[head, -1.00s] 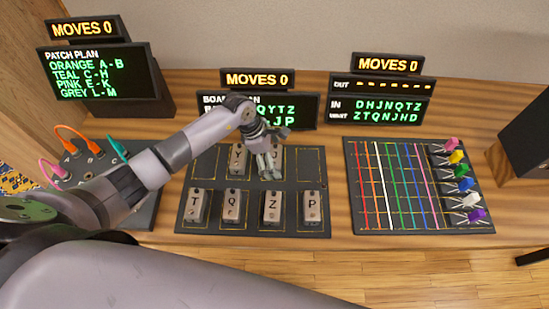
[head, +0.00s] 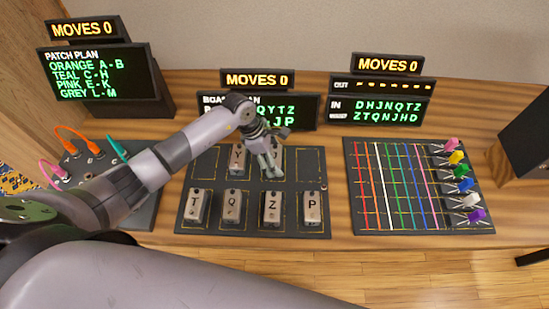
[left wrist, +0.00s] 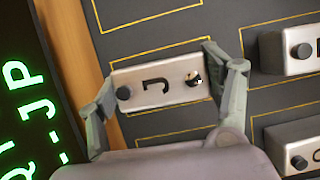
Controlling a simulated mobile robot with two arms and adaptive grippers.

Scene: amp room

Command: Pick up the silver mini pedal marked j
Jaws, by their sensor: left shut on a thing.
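The silver mini pedal marked J (left wrist: 158,84) lies between the two fingers of my left gripper (left wrist: 165,90) in the left wrist view. One finger presses on each end of it, and its black knob and round metal switch show. In the head view my left gripper (head: 270,166) is over the back row of the dark pedal board (head: 306,165) and mostly hides this pedal. The gripper is shut on the pedal. I cannot tell whether the pedal is clear of the board. My right gripper is not in view.
Pedal Y (head: 237,160) stands just left of the gripper. Pedals T (head: 198,206), Q (head: 232,206), Z (head: 271,207) and P (head: 312,207) fill the front row. A patch grid (head: 400,190) lies right, and a sign (head: 215,108) stands behind the board.

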